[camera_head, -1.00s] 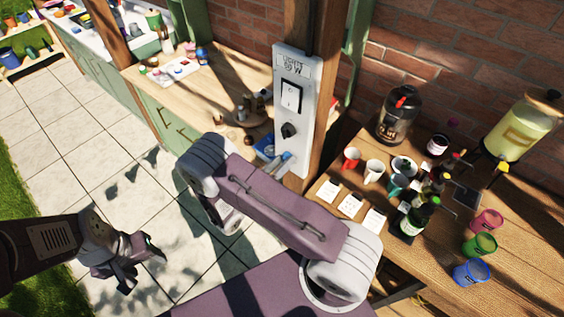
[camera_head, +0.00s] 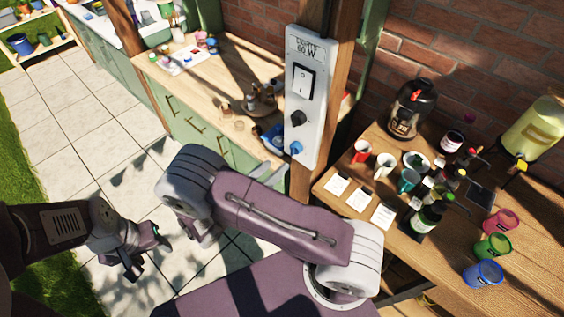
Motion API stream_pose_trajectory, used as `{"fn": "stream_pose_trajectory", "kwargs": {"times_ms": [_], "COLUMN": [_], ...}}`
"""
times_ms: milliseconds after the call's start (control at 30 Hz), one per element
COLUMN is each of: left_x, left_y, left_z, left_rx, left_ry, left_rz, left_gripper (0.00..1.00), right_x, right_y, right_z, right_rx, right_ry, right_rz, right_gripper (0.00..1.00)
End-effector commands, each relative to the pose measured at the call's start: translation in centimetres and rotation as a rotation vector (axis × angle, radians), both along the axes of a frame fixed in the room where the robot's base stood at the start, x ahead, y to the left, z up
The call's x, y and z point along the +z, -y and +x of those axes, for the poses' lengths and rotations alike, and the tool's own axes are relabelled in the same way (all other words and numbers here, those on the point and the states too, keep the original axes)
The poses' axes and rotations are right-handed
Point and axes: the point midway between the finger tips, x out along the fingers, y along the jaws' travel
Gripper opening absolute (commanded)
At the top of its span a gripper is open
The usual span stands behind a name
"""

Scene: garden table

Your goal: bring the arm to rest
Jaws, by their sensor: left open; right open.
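My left gripper (camera_head: 148,257) hangs over the paving at the lower left, open and empty, apart from everything. My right arm bends across the middle of the view, in front of the worktop. Only a small grey part of my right gripper (camera_head: 268,172) shows past the arm, just left of the post; the rest is hidden. It is open and apart from the switch panel (camera_head: 305,95).
The wooden table (camera_head: 530,235) at right holds mugs, bottles, white cards, a dark jar (camera_head: 413,110), a yellow dispenser (camera_head: 525,130) and coloured cups. A wooden post carries the panel. The left worktop (camera_head: 240,65) holds small items. Paving at left is free.

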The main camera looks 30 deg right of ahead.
Motion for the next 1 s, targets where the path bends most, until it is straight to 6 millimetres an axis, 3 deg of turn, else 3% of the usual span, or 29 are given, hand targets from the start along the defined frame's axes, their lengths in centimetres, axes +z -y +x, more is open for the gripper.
{"fn": "stream_pose_trajectory", "kwargs": {"times_ms": [533, 633, 733, 800, 900, 1000], "left_x": [-0.1, -0.3, -1.0, -1.6, -2.4, -2.9], "left_y": [0.0, 0.0, 0.0, 0.0, 0.0, 0.0], "left_z": [0.0, 0.0, 0.0, 0.0, 0.0, 0.0], "left_rx": [0.000, 0.000, 0.000, 0.000, 0.000, 0.000], "left_ry": [0.000, 0.000, 0.000, 0.000, 0.000, 0.000], "left_rz": [0.000, 0.000, 0.000, 0.000, 0.000, 0.000], "left_gripper": [0.56, 0.56, 0.56, 0.56, 0.56, 0.56], "right_x": [0.1, -0.1, -1.4, -3.1, -5.3, -5.9], "right_y": [-0.5, 0.6, 4.2, 5.6, 4.1, 1.4], "right_z": [-0.3, -0.9, -4.7, -8.9, -13.1, -13.1], "right_rx": [-0.001, -0.061, -0.337, -0.648, -1.109, -1.493], "right_ry": [0.001, 0.012, 0.098, 0.244, 0.555, 0.913], "right_rz": [0.001, 0.048, 0.278, 0.528, 0.869, 1.128], "right_gripper": [0.58, 0.58, 0.58, 0.58, 0.58, 0.58]}}
